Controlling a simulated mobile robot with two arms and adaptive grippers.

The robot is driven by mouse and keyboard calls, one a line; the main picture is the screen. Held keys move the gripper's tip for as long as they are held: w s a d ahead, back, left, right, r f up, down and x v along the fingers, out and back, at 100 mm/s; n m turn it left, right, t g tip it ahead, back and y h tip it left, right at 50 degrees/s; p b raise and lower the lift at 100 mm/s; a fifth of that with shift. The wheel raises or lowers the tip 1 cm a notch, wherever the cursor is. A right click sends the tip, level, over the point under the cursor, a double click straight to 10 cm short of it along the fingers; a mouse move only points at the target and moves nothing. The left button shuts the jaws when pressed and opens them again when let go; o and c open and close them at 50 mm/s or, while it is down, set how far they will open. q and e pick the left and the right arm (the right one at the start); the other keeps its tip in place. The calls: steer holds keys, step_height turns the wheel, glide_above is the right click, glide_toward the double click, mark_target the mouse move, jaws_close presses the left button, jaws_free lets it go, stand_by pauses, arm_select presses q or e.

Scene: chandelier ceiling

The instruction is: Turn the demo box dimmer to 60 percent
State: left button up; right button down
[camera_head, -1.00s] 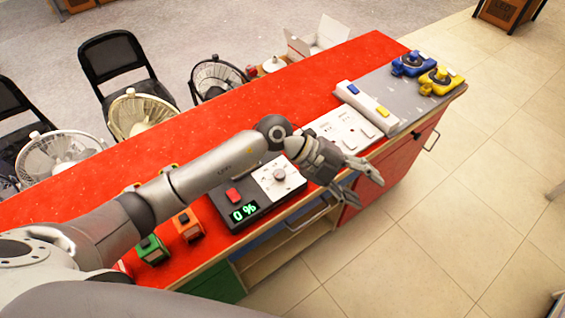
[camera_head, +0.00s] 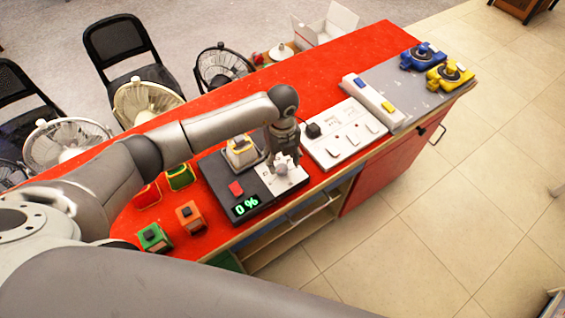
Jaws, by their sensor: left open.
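The demo box (camera_head: 215,181) is a black box on the red counter, with a red switch (camera_head: 236,188) and a green display (camera_head: 246,206) that reads 0 %. Its white dial panel (camera_head: 291,184) is on the right side of the box. My left gripper (camera_head: 283,164) points down over this panel and is open around or just above the dimmer knob. The gripper covers most of the knob and the marks of the scale, so I cannot tell whether the fingers touch it. My right gripper is not in view.
A white panel with switches (camera_head: 343,139) stands close to the right of the demo box. A white and yellow device (camera_head: 242,152) is at its back. Small orange (camera_head: 190,219) and green (camera_head: 154,239) blocks are to the left. The counter's front edge is close.

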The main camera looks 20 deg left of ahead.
mark_target(282, 169)
arm_select(q)
step_height(282, 169, down, 3)
steer(key=shift+f+p, duration=0.2)
steer(key=shift+p, duration=0.1)
steer(key=shift+f, duration=0.5)
steer(key=c, duration=1)
